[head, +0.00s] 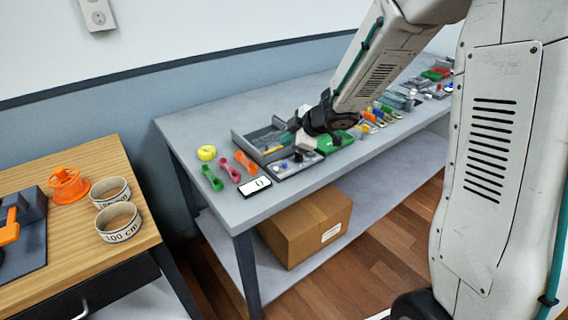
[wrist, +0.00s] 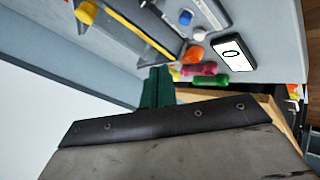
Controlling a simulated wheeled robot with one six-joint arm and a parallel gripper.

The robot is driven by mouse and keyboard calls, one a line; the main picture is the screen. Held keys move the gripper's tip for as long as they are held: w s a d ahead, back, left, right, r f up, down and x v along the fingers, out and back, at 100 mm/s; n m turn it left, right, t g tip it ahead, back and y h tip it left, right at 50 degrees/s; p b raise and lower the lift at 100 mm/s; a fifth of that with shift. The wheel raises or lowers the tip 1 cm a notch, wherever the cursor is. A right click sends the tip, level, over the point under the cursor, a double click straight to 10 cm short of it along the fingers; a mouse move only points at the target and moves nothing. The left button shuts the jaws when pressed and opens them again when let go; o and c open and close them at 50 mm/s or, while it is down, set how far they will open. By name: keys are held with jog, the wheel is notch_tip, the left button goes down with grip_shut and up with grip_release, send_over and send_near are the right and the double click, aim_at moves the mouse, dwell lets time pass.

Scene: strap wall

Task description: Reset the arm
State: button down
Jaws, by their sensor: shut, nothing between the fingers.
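My arm reaches in from the upper right of the head view, over the long grey bench (head: 225,207). My gripper, at the dark wrist end of the arm, is low over the trays and partly hidden by the arm. In the wrist view, the dark green fingers of my gripper (wrist: 157,88) are together with nothing between them.
A cardboard box (head: 305,225) sits on the lower shelf. A wooden table (head: 70,165) with two tape rolls stands left.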

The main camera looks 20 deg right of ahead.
jog(key=d+h, duration=0.1)
jog(key=d+f+m+h, duration=0.1)
jog(key=d, duration=0.1)
jog(key=d+m+h, duration=0.1)
jog(key=d, duration=0.1)
jog(key=shift+s+d+f, duration=0.1)
jog(key=shift+s+f, duration=0.1)
jog(key=shift+f, duration=0.1)
jog(key=s+d+r+m+g+h, duration=0.2)
jog(key=s+d+r+m+h, duration=0.15)
jog(key=s, duration=0.35)
jog(key=s+d+r+m+g+h, duration=0.25)
jog(key=s+d+m, duration=0.2)
jog(key=s, duration=0.35)
jog(key=s+a+r+m+y, duration=0.1)
jog(key=s+a+r, duration=0.1)
jog(key=s, duration=0.5)
jog(key=s+a+r+m+g+y, duration=0.1)
jog(key=s+a+r+m+y, duration=0.1)
jog(key=s+a, duration=0.3)
jog(key=s+a+r+m+g+y, duration=0.1)
jog(key=s+a+r, duration=0.3)
jog(key=s, duration=0.5)
jog(key=shift+s+r+m, duration=0.25)
jog(key=shift+s+m, duration=0.15)
jog(key=shift+m, duration=0.1)
